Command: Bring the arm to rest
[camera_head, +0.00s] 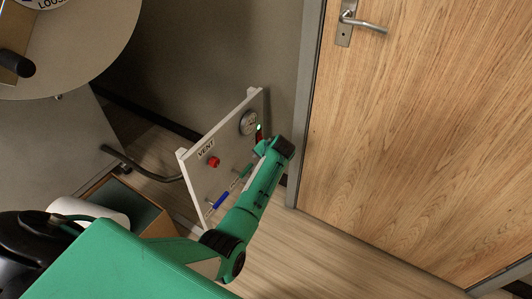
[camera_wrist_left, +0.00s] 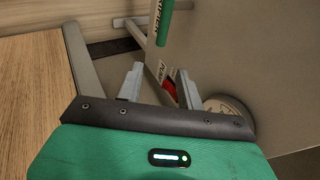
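My left arm reaches in from the lower left in the head view. Its gripper (camera_head: 263,147) is in front of the upright white panel (camera_head: 190,180), near the panel's right edge. In the left wrist view my left gripper (camera_wrist_left: 160,76) has its two grey fingers spread apart, with nothing held between them. A red part (camera_wrist_left: 170,88) with a small label shows beyond the fingers, partly hidden by the right one. My right gripper is in neither view.
The panel carries a round gauge (camera_head: 248,123), a red knob (camera_head: 214,162), a VENT label (camera_head: 206,149) and a blue handle (camera_head: 220,202). A wooden door (camera_head: 420,130) stands at the right. An open box (camera_head: 150,222) is at the lower left. Floor (camera_head: 310,255) is clear before the door.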

